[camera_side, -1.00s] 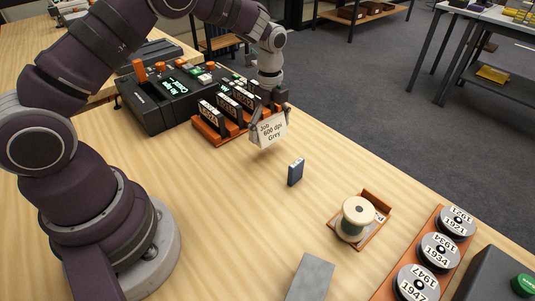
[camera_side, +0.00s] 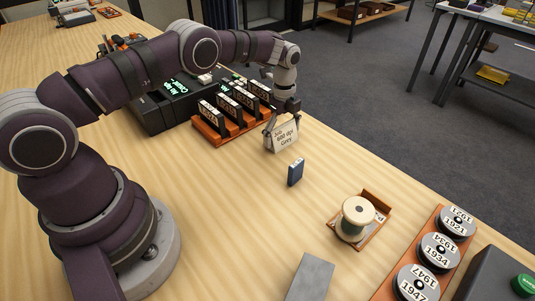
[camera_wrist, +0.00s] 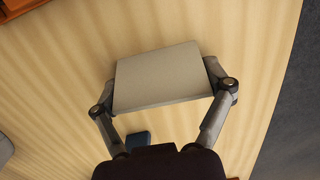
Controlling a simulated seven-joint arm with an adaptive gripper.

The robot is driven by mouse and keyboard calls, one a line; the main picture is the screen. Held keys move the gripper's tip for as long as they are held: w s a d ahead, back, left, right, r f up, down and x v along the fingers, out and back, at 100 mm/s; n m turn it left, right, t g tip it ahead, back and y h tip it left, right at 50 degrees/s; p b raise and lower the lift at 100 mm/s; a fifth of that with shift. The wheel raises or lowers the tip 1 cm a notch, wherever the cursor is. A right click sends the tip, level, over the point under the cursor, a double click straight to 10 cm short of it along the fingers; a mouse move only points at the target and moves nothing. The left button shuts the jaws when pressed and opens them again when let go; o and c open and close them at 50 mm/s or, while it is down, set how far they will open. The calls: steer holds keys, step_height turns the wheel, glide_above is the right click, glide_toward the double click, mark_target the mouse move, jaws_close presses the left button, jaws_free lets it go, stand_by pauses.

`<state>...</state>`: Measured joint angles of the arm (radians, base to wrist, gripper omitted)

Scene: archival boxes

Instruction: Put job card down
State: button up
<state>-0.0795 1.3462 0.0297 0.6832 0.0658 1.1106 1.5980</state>
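The job card (camera_side: 285,137) is a pale card reading "Job 600 dpi Grey", its printed face towards the side camera. My gripper (camera_side: 282,133) is shut on the card, one finger at each side edge. The wrist view shows the blank back of the card (camera_wrist: 163,78) between the two fingers of my gripper (camera_wrist: 161,84). The card is tilted and low over the bare wooden table (camera_side: 235,185). I cannot tell whether its lower edge touches the wood.
A small dark blue box (camera_side: 296,173) stands just in front of the card. An orange rack (camera_side: 212,128) of black labelled boxes is to the left. A spool (camera_side: 357,215) on a wooden holder, a grey block (camera_side: 310,278) and labelled round tins (camera_side: 440,252) are nearer the camera.

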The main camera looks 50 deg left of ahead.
steer(key=o, duration=0.3)
steer(key=shift+r, duration=0.25)
step_height(320, 180, up, 12)
step_height(320, 180, up, 8)
steer(key=n+t, duration=0.2)
steer(key=n, duration=0.3)
glide_above(283, 125)
steer(key=s+d, duration=0.1)
steer(key=s, duration=0.2)
steer(key=s+d+n+t, duration=0.1)
steer(key=s+n+t, duration=0.2)
steer(key=s+n, duration=1)
steer(key=s, duration=0.4)
steer(key=shift+s+d+r+t, duration=0.2)
steer(key=shift+d+t, duration=0.1)
steer(key=shift+d, duration=0.1)
